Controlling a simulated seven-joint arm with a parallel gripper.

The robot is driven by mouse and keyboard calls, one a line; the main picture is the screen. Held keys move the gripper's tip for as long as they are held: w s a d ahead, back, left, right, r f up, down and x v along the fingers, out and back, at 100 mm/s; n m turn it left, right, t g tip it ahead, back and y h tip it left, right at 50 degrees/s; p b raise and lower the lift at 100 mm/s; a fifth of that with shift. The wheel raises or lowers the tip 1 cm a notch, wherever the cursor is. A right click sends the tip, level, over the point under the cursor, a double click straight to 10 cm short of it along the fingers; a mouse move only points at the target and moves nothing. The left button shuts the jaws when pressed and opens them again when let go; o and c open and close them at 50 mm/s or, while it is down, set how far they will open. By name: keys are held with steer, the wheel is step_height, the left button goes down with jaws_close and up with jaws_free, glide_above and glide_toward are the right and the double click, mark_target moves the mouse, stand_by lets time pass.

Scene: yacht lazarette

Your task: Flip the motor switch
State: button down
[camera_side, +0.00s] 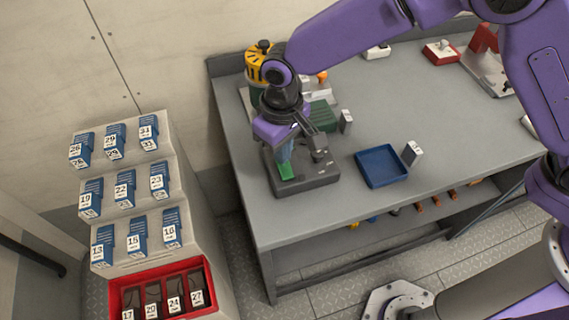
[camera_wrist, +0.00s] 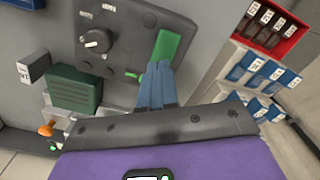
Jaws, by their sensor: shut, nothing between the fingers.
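A dark grey control box (camera_side: 315,178) lies on the grey bench near its left end, under my gripper (camera_side: 285,150). In the wrist view the box (camera_wrist: 125,25) carries a round knob (camera_wrist: 97,41) with small white markings, a green flat piece (camera_wrist: 167,45) and a smaller green part (camera_wrist: 133,76). I cannot tell which of these is the motor switch. My gripper's blue fingers (camera_wrist: 158,70) are shut and empty, with their tips at the near end of the green flat piece. Whether they touch it is unclear. The side view also shows the green piece (camera_side: 287,172) just below the fingertips.
A green ribbed block (camera_side: 322,115) and a yellow-and-black device (camera_side: 257,62) stand behind the box. A stepped rack (camera_side: 150,190) with numbered blue modules and a red bin (camera_side: 160,290) stands left.

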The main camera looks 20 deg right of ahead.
steer(key=shift+f, duration=0.55)
stand_by(0.4)
steer(key=shift+r, duration=3.55)
steer(key=s+d+r+n, duration=0.25)
steer(key=s+d, duration=0.25)
steer(key=d, duration=0.5)
steer(key=s+d+r+n, duration=0.1)
steer(key=s+d+r, duration=0.3)
steer(key=d, duration=0.5)
steer(key=s+d+n, duration=0.3)
steer(key=s+d, duration=0.9)
steer(key=d, duration=0.5)
steer(key=shift+s+f, duration=0.3)
